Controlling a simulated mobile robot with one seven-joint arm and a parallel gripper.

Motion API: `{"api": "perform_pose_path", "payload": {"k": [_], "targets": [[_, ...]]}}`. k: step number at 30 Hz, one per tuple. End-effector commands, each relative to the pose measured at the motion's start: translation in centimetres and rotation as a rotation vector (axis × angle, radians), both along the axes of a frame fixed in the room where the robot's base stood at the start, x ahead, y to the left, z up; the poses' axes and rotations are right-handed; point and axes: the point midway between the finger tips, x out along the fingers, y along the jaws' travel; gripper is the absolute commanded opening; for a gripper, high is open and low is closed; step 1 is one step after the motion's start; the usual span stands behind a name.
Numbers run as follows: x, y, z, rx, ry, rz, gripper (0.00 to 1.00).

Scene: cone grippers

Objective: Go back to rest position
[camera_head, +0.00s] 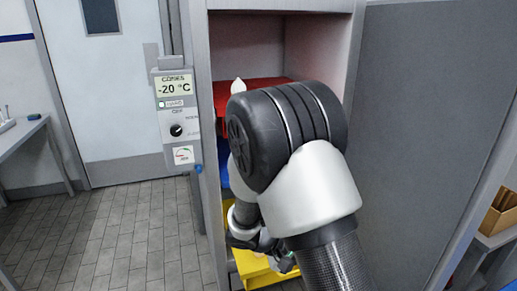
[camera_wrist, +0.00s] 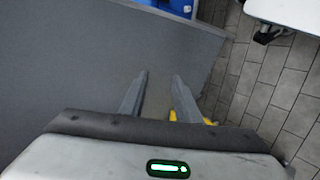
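My gripper (camera_wrist: 161,76) is in the wrist view with its two grey fingers apart and nothing between them. A grey panel shows behind the fingers. In the head view my bent arm covers the middle of the open cabinet (camera_head: 204,120), and the gripper end is mostly hidden low behind my arm.
The cabinet's control box (camera_head: 176,115) reads -20 °C. Its grey door (camera_head: 430,130) stands open on the right. Inside are a red tray (camera_head: 262,84) with a white pointed thing (camera_head: 238,86), something blue, and a yellow bin (camera_head: 255,270). Tiled floor (camera_head: 130,230) is clear at left.

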Motion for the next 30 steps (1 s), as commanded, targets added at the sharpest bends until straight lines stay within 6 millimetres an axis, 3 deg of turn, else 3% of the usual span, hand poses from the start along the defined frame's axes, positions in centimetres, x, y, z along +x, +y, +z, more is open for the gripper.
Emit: {"api": "perform_pose_path", "payload": {"k": [1, 3, 8, 15, 21, 30], "targets": [[-1.0, -0.6, 2.1, 0.07, -0.007, -0.047, 0.29], [-2.7, -0.9, 4.2, 0.17, -0.003, -0.097, 0.29], [-6.5, -1.2, 8.7, 0.403, -0.026, -0.164, 0.29], [-11.7, 0.2, 14.5, 0.732, -0.147, -0.148, 0.29], [-14.2, 1.7, 17.5, 0.894, -0.262, -0.074, 0.29], [-16.4, 3.4, 20.7, 1.016, -0.419, 0.043, 0.29]]}}
